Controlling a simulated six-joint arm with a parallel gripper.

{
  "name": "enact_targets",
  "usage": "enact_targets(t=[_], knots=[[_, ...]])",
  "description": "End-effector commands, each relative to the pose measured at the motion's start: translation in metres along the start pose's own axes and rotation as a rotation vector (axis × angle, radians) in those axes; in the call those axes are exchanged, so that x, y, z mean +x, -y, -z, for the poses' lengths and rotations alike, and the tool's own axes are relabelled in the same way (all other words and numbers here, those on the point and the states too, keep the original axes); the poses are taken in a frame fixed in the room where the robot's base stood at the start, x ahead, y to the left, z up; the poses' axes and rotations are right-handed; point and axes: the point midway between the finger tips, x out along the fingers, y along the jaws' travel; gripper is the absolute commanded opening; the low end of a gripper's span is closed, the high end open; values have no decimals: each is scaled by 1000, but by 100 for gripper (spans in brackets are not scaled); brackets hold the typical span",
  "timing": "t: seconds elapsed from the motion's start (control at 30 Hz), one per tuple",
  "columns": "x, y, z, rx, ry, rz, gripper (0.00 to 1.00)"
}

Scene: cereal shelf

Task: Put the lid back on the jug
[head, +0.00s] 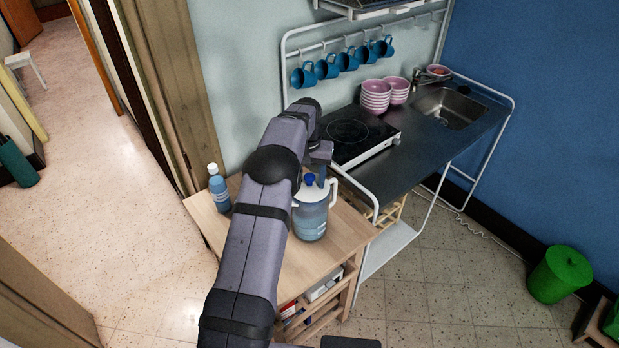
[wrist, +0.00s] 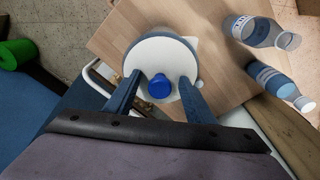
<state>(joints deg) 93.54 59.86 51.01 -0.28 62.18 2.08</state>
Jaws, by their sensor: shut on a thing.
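The jug (head: 311,220) is a translucent bluish pitcher with a white handle. It stands upright on the wooden cart, partly behind my arm in the head view. The lid (wrist: 175,57) is a round white disc with a blue knob (wrist: 159,87). In the head view the lid (head: 313,193) is at the jug's top; I cannot tell whether it is fully seated. My gripper (wrist: 160,76) is shut on the lid from above, one finger on each side of the knob. The jug's body is mostly hidden under the lid in the wrist view.
The wooden cart (head: 335,258) has a blue bottle (head: 218,190) at its left edge. Two bottles, one clear (wrist: 255,31) and one blue (wrist: 272,80), show in the wrist view. The hob (head: 350,133) and white rail stand close behind the jug.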

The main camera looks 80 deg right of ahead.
Motion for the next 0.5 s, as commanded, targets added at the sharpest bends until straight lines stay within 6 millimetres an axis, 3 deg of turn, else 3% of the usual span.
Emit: enact_targets(t=[0.2,0.23,0.3,0.5], knots=[[0,0,0,0,0,0,28],[0,0,0,0,0,0,52],[0,0,0,0,0,0,68],[0,0,0,0,0,0,71]])
